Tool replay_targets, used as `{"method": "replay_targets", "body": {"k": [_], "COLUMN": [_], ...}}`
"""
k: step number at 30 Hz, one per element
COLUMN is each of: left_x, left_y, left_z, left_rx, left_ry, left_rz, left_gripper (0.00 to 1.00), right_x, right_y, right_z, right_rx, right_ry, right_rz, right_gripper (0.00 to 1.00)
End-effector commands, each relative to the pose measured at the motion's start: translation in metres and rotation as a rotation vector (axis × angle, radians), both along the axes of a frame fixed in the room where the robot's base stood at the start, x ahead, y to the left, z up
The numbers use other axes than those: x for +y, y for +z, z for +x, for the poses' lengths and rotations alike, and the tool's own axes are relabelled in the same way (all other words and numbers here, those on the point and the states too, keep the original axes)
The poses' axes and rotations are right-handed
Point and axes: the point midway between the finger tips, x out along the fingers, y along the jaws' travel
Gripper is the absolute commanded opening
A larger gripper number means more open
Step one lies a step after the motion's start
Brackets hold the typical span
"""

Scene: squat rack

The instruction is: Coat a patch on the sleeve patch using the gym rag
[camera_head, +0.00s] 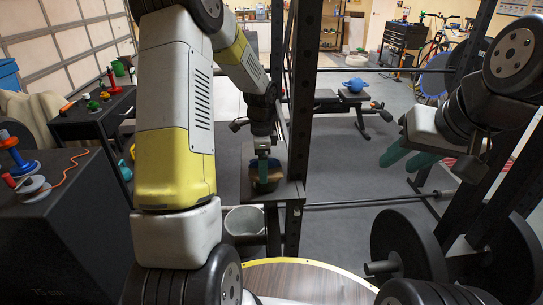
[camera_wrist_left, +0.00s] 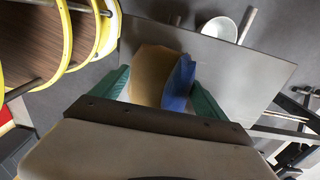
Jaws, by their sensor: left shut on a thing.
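My left gripper (camera_head: 263,172) reaches down over a small grey shelf (camera_head: 290,190) fixed to the rack, near the middle of the head view. In the left wrist view its green fingers (camera_wrist_left: 160,88) are closed on a folded cloth-like thing with a tan side and a blue side, which I take to be the gym rag (camera_wrist_left: 154,72). The grey shelf (camera_wrist_left: 265,75) lies behind it; whether the rag touches the shelf I cannot tell. My right gripper (camera_head: 408,157) is open and empty at the right. I cannot make out a distinct sleeve patch; a bar sleeve (camera_head: 382,267) shows at lower right.
A pale bucket (camera_head: 244,222) stands below the shelf. Black rack uprights (camera_head: 303,100) and weight plates (camera_head: 405,245) limit room at centre and right. A barbell (camera_head: 375,201) crosses behind. Dark stands with coloured items (camera_head: 70,215) are at left. Floor beyond is partly clear.

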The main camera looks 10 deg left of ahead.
Motion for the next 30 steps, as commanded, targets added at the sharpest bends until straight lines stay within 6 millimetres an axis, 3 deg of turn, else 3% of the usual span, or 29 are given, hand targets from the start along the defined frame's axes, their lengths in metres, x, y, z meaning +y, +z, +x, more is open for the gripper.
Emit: {"method": "replay_targets", "body": {"k": [11,30], "left_x": [0.0,0.0], "left_y": [0.002,0.054], "left_z": [-0.001,0.0], "left_rx": [0.003,0.0], "left_ry": [0.0,0.0], "left_rz": [0.0,0.0], "left_gripper": [0.52,0.52], "right_x": [0.0,0.0], "right_y": [0.0,0.0], "right_z": [0.0,0.0], "right_rx": [0.0,0.0], "right_ry": [0.0,0.0], "right_rz": [0.0,0.0], "right_gripper": [0.36,0.36]}}
